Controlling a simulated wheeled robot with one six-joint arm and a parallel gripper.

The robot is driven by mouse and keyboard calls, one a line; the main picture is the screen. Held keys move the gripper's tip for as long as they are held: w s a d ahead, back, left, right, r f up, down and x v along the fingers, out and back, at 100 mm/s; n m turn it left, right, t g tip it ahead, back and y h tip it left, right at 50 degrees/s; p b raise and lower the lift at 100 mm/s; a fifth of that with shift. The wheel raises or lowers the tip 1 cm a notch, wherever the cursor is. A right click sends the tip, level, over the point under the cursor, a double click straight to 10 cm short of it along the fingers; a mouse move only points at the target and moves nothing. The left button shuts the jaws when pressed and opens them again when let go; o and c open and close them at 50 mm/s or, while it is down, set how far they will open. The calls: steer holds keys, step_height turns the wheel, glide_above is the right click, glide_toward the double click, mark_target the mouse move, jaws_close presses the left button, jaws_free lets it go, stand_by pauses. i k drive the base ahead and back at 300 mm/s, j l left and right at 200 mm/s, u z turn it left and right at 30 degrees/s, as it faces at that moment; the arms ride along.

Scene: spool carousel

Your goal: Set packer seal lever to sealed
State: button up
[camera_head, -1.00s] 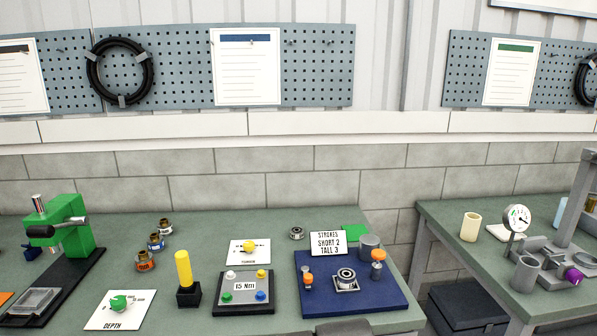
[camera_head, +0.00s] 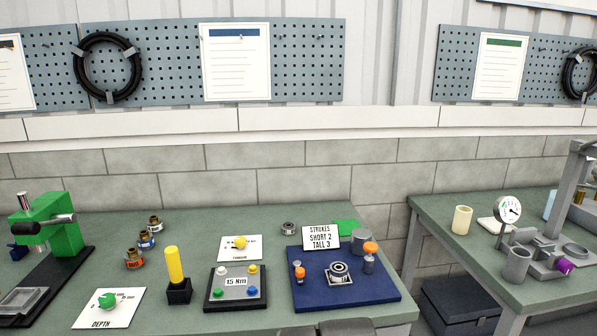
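I cannot make out any lever marked as the packer seal lever, nor a sealed mark. A green press (camera_head: 62,232) with a dark handle stands at the far left of the bench. A green knob (camera_head: 107,300) sits on a white card reading DEPTH. A yellow knob (camera_head: 240,242) sits on another white card with small lettering I cannot read surely. A grey fixture with a purple knob (camera_head: 563,266) is on the right bench.
The left green bench (camera_head: 195,222) also holds a yellow post (camera_head: 174,265), a 15 Nm button box (camera_head: 208,297) and a blue board (camera_head: 377,289) with orange-topped parts. A gap separates it from the right bench (camera_head: 427,212). A dark box (camera_head: 462,292) sits there, low down.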

mark_target(300, 271)
steer(key=k+l, duration=0.25)
steer(key=k, duration=0.15)
steer(key=k+l, duration=0.2)
steer(key=l, duration=0.15)
steer(key=k+l, duration=0.2)
steer(key=l, duration=0.15)
steer(key=k+j+u, duration=0.1)
steer(key=k, duration=0.2)
steer(key=k+j+u, duration=0.1)
steer(key=k+j, duration=0.1)
steer(key=k, duration=0.1)
